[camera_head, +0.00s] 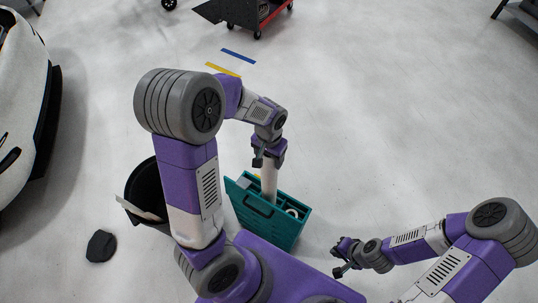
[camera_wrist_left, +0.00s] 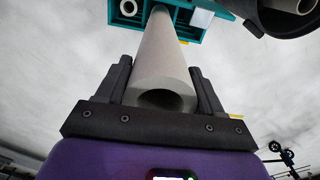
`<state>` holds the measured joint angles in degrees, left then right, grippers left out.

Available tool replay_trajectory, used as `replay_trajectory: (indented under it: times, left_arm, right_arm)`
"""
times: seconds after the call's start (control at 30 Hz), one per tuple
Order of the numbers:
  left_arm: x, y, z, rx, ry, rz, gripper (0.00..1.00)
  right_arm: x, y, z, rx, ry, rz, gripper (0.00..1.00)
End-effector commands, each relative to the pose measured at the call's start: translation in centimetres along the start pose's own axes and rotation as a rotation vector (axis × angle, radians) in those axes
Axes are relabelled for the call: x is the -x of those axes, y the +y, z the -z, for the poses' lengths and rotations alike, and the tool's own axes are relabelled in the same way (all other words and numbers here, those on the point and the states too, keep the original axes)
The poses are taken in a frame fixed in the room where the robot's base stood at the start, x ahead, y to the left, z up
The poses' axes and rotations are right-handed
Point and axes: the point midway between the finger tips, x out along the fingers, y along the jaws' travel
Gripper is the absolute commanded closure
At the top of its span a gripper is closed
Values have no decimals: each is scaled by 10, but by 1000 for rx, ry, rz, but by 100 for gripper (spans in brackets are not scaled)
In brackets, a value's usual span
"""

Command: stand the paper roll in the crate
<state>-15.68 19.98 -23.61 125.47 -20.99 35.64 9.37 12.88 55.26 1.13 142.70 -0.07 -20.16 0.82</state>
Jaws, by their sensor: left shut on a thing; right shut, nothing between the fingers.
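The paper roll (camera_head: 269,184) is a long pale tube, held near upright. My left gripper (camera_head: 266,157) is shut on its upper part. In the left wrist view the roll (camera_wrist_left: 161,55) runs away between the two fingers (camera_wrist_left: 160,85), its hollow near end facing the camera. The teal crate (camera_head: 267,228) stands on the floor below, with compartments inside. The roll's lower end reaches down over the crate opening; whether it touches the crate floor cannot be told. In the left wrist view the crate (camera_wrist_left: 128,20) is at the top. My right gripper (camera_head: 343,259) is shut and empty, right of the crate.
A black bin (camera_head: 146,190) with pale rolled material stands left of the crate, partly behind my left arm. A white ring-shaped roll end (camera_head: 292,213) shows inside the crate. A dark object (camera_head: 101,246) lies on the floor at left. Floor to the right is clear.

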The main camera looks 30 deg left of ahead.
Motion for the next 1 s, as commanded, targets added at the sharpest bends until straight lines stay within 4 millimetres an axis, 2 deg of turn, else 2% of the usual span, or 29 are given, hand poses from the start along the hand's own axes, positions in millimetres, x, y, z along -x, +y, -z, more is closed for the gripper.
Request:
replay_trajectory:
  times: [0.03, 1.0]
  left_arm:
    - [-11, 0, 0, 0, 0, 0, 94]
    - [-127, 0, 0, 0, -1, 0, 94]
  right_arm:
    - [-10, 4, 0, 0, 0, 0, 100]
    - [-97, 36, 4, 0, 0, 0, 100]
